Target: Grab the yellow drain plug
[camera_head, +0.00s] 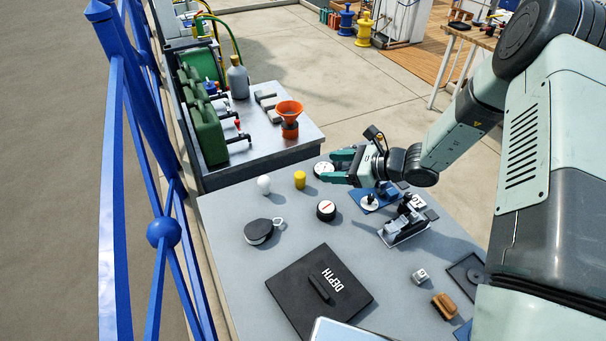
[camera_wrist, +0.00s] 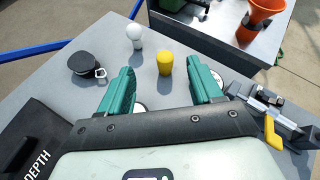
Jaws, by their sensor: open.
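The yellow drain plug (camera_head: 300,179) is a small upright yellow piece on the grey table, near its far edge. In the wrist view the yellow drain plug (camera_wrist: 165,63) shows ahead of my gripper, in line with the gap between the fingers. My gripper (camera_head: 338,166) is open and empty, with teal fingers pointing left toward the plug in the head view. In the wrist view my gripper (camera_wrist: 163,84) has one finger on each side of the gap. The fingers are apart from the plug.
A white knob-like piece (camera_head: 264,185) stands left of the plug. A dark round block with a shackle (camera_head: 259,231), a dial (camera_head: 326,210) and a black DEPTH panel (camera_head: 288,287) lie nearer. A metal fitting (camera_head: 405,228) stands right. A bench with an orange funnel (camera_head: 290,110) is behind.

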